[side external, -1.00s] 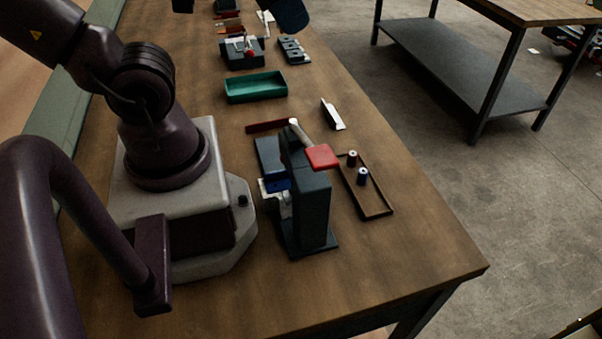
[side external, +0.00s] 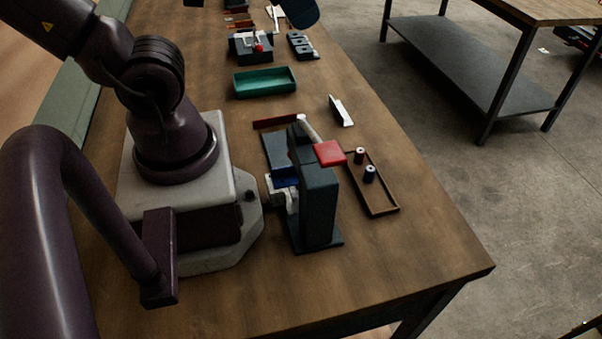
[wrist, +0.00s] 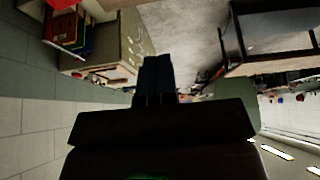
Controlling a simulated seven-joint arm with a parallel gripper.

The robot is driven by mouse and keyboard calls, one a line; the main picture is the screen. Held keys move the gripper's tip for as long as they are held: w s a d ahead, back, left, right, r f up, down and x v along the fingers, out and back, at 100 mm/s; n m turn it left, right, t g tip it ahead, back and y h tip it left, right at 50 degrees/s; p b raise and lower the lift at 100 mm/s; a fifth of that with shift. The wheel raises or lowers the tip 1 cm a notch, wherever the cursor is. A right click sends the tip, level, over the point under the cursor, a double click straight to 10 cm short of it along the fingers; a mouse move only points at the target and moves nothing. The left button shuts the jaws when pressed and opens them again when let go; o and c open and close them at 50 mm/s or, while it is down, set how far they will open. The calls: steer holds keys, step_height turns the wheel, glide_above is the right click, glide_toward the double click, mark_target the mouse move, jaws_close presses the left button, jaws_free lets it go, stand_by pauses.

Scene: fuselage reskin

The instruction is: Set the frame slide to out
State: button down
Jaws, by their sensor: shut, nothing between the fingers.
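My gripper (wrist: 158,80) shows in the wrist view as two dark fingers pressed together, with nothing between them. It points out into the room, and no bench fixture is in front of it there. In the side view the fingertips cannot be made out. I cannot tell for sure which part is the frame slide. A dark upright press (side external: 318,205) with a red-ended lever (side external: 329,153) stands near the bench's front end. A dark fixture (side external: 250,46) with a small red knob sits farther back on the bench, and its setting is too small to read.
A green tray (side external: 265,83) lies mid-bench. A brown tray (side external: 384,211) with two small spools lies right of the press. A white angled piece (side external: 341,111) and a dark holed block (side external: 301,46) are also on the wooden bench.

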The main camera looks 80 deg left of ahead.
steer(key=c, duration=1.8)
jaws_free()
steer(key=shift+c, duration=0.2)
steer(key=o, duration=0.4)
steer(key=shift+a, duration=0.1)
steer(key=o, duration=0.5)
steer(key=a+f+g, duration=0.1)
steer(key=w+a+f+n+g, duration=0.1)
steer(key=f, duration=0.1)
steer(key=w+a+f+n+g, duration=0.1)
steer(key=a, duration=0.1)
steer(key=shift+f+y, duration=0.4)
steer(key=shift+o, duration=0.2)
steer(key=w+a+f+m+g+h, duration=0.1)
steer(key=a+f+m+g+h, duration=0.2)
steer(key=f+m, duration=0.65)
steer(key=w+a+f+m+g+h, duration=0.2)
steer(key=a+f+m+g, duration=0.3)
steer(key=m, duration=0.7)
steer(key=shift+n+t, duration=0.25)
steer(key=shift+t, duration=0.35)
steer(key=x, duration=1.4)
steer(key=shift+w+f, duration=0.1)
